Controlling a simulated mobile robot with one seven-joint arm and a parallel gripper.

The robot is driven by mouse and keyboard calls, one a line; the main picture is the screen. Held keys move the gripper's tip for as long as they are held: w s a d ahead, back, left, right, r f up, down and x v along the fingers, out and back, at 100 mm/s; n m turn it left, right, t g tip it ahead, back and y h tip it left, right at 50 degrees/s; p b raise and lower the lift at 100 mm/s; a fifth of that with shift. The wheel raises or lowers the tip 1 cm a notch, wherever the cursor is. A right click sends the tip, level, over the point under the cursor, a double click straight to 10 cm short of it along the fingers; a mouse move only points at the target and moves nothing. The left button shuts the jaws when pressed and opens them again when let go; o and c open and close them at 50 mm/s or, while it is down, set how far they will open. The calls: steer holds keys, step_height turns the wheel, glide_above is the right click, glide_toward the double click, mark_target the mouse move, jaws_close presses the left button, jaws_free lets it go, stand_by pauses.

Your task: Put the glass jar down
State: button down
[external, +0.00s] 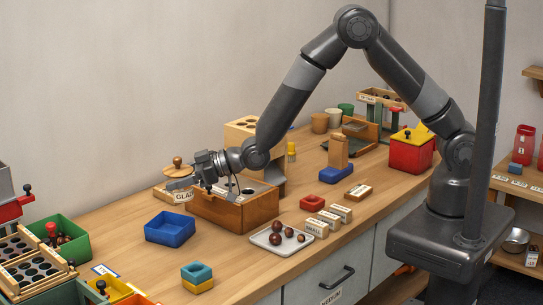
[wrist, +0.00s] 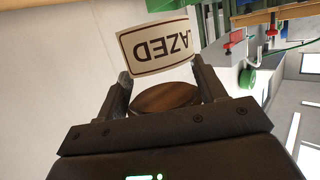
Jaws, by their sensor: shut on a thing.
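The glass jar's clear wall is hard to make out. In the external view a cream label reading "GLA" (external: 183,196) shows just below my gripper (external: 178,184), with a knobbed wooden lid (external: 177,170) above it. In the wrist view my gripper (wrist: 165,88) has its two fingers on either side of a brown round part (wrist: 166,97), and a curved label ending in "AZED" (wrist: 155,46) shows upside down beyond it. My gripper is shut on the jar. The jar's base is hidden, and I cannot tell whether it touches the table.
A wooden box (external: 232,214) stands right beside my gripper. A blue tray (external: 170,229) is in front of it, and a white plate with brown balls (external: 262,240) is to the right. A green bin (external: 70,247) is at the left. Bare tabletop (external: 118,221) lies left of the blue tray.

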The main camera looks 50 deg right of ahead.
step_height(320, 180, up, 18)
steer(key=w+d+f+m+t+h, duration=0.1)
steer(key=w+d+m+h, duration=0.2)
steer(key=w+d, duration=0.7)
steer(key=w+d+f+m+t+h, duration=0.1)
steer(key=w+d+m+t+h, duration=0.2)
steer(key=d, duration=1.3)
steer(key=w+d+m+h, duration=0.35)
steer(key=w+d, duration=0.35)
steer(key=d, duration=0.6)
steer(key=s+d+r+m+g+h, duration=0.1)
steer(key=s+d+m+h, duration=0.25)
steer(key=d, duration=1.15)
steer(key=s+d+m+g+h, duration=0.2)
steer(key=d+h, duration=0.2)
steer(key=d, duration=1.1)
steer(key=s+d+r+m+g+h, duration=0.1)
steer(key=s+d+m+h, duration=0.25)
steer(key=d, duration=1.15)
step_height(320, 180, down, 18)
steer(key=shift+n, duration=0.25)
steer(key=shift+w+a+f, duration=1.2)
steer(key=shift+w+f, duration=0.4)
steer(key=shift+f, duration=0.3)
steer(key=shift+w+a+f, duration=1.15)
steer(key=shift+w+f, duration=0.5)
steer(key=shift+f, duration=0.3)
steer(key=shift+w+a+f, duration=1.2)
steer(key=shift+w+f, duration=0.4)
steer(key=shift+f, duration=0.3)
